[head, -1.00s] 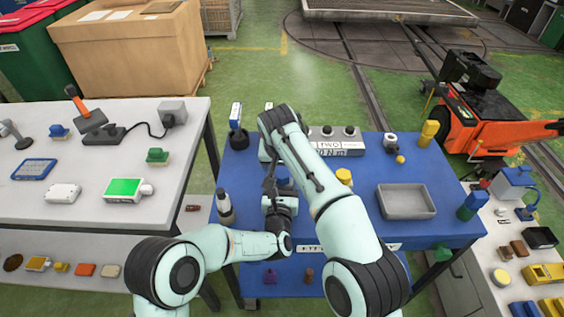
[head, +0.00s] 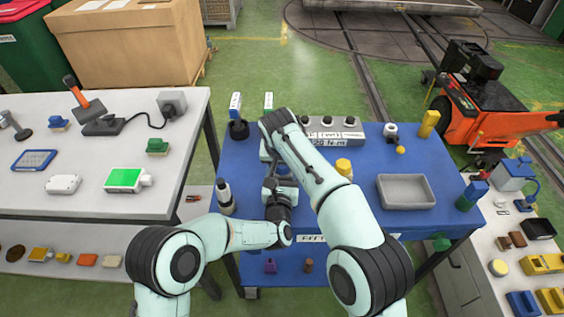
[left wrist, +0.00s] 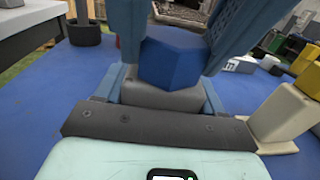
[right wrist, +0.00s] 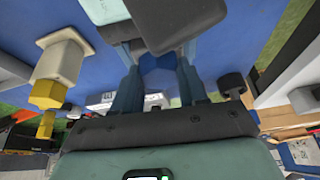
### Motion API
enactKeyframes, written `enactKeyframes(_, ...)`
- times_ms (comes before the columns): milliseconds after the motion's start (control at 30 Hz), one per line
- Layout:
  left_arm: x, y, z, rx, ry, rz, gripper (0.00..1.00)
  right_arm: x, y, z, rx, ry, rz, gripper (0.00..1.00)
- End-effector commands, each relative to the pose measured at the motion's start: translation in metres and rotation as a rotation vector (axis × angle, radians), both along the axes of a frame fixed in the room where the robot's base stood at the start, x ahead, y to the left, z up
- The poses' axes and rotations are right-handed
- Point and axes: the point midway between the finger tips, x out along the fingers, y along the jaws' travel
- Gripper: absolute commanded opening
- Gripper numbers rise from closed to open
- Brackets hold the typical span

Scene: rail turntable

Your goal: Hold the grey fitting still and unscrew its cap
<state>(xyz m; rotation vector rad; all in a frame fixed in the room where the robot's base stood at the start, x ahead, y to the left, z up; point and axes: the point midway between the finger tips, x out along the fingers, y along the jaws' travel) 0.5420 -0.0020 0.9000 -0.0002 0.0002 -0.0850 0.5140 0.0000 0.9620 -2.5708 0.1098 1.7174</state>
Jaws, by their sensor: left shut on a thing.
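The grey fitting (left wrist: 160,96) stands on the blue table, with a blue faceted cap (left wrist: 172,58) on top. My left gripper (left wrist: 158,98) is shut on the fitting's grey body, one finger on each side, below the cap. My right gripper (right wrist: 160,75) comes from above, and its fingers flank the cap (right wrist: 160,82). Whether they press on it I cannot tell. In the head view, my right gripper (head: 268,160) and left gripper (head: 279,188) meet at the fitting, and my arms mostly hide it.
A beige fitting with a yellow cap (head: 343,167) stands close to the right. A grey control box (head: 335,130) is behind. The table between the yellow cap and the tray is clear.

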Motion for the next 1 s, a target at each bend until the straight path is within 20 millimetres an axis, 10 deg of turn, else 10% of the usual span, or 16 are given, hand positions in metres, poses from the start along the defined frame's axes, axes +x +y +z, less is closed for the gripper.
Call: enactKeyframes(1000,0.0002,-0.0002,0.0015,-0.001,-0.003,0.0,0.13,0.0008,-0.0034,-0.0001,0.001,0.001,0.542,0.05)
